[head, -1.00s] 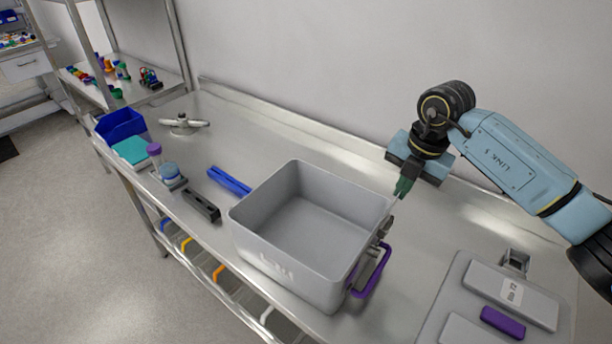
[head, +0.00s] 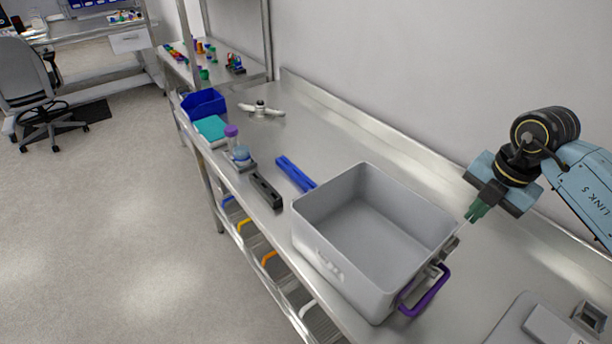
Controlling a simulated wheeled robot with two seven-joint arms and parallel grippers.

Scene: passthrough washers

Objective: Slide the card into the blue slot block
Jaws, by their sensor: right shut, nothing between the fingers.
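A long blue block (head: 295,173) lies on the steel bench just behind and left of the grey bin; a slot in it is too small to make out. A similar black block (head: 266,190) lies nearer the bench's front edge. I cannot make out a card in this view. My right gripper (head: 475,212) has green fingers and points down near the grey bin's right rear corner, well right of the blue block. It is shut and empty. My left gripper is not in view.
A large grey bin (head: 325,255) with a purple handle (head: 428,292) stands mid-bench, between the right gripper and the blue block. A blue bin (head: 204,103), teal item (head: 211,127) and purple-topped item (head: 232,132) stand farther left. The bench behind the blue block is clear.

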